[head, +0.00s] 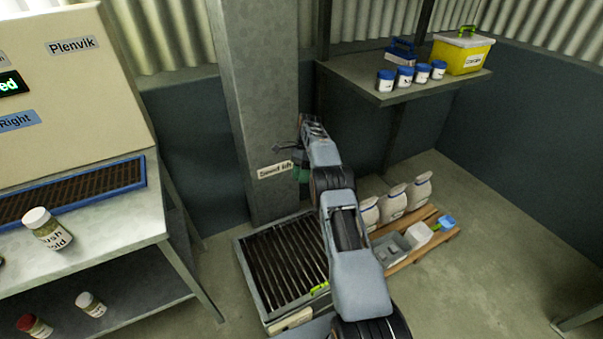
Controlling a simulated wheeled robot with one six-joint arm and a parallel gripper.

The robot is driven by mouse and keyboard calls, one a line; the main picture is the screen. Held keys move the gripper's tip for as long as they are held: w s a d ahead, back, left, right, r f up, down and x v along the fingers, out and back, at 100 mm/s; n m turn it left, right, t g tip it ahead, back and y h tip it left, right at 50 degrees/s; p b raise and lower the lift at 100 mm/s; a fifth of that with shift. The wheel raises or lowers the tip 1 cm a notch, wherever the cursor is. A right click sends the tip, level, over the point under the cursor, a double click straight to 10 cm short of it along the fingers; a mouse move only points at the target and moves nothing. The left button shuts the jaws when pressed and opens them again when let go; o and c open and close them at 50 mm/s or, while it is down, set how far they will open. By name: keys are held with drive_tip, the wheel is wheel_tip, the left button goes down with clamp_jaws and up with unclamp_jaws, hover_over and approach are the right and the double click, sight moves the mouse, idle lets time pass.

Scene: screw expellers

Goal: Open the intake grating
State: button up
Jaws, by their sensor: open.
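The intake grating (285,262) is a frame of dark parallel bars set in a grey box on the floor, at the foot of the grey column. It lies flat and looks closed. A yellow-green handle (319,288) shows at its right front edge, close beside my arm. My arm crosses the grating's right side and hides part of it. My gripper (290,149) is small and partly hidden at the arm's far end, in front of the column. It is open, well above the grating and apart from it.
A label (274,170) and a partly hidden green thing (300,175) are by the column. Right of the grating, a wooden pallet (440,232) carries white sacks (393,203) and trays. A bench (90,215) with jars stands left. A wall shelf (440,85) holds jars and a yellow box.

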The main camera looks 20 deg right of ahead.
drive_tip(key=shift+w+d+r, duration=0.15)
drive_tip(key=shift+w+r, duration=0.05)
drive_tip(key=shift+r, duration=0.2)
idle(0.5)
wheel_tip(320, 180, down, 5)
drive_tip(key=n, duration=0.5)
drive_tip(key=s+a+r+n+t+h+p, duration=0.1)
drive_tip(key=s+a+r+n+t+p, duration=0.2)
drive_tip(key=s+r, duration=0.7)
drive_tip(key=s+a+r+n+t+h+p, duration=0.1)
drive_tip(key=s+a+r+n+t+p, duration=0.2)
drive_tip(key=s+r, duration=0.7)
drive_tip(key=s+a+r+n+t+h+p, duration=0.2)
drive_tip(key=s+r+n+p, duration=0.5)
drive_tip(key=r, duration=0.8)
drive_tip(key=s+a+t+p, duration=0.1)
drive_tip(key=s+a+p, duration=0.1)
drive_tip(key=s, duration=0.1)
drive_tip(key=shift+s, duration=0.4)
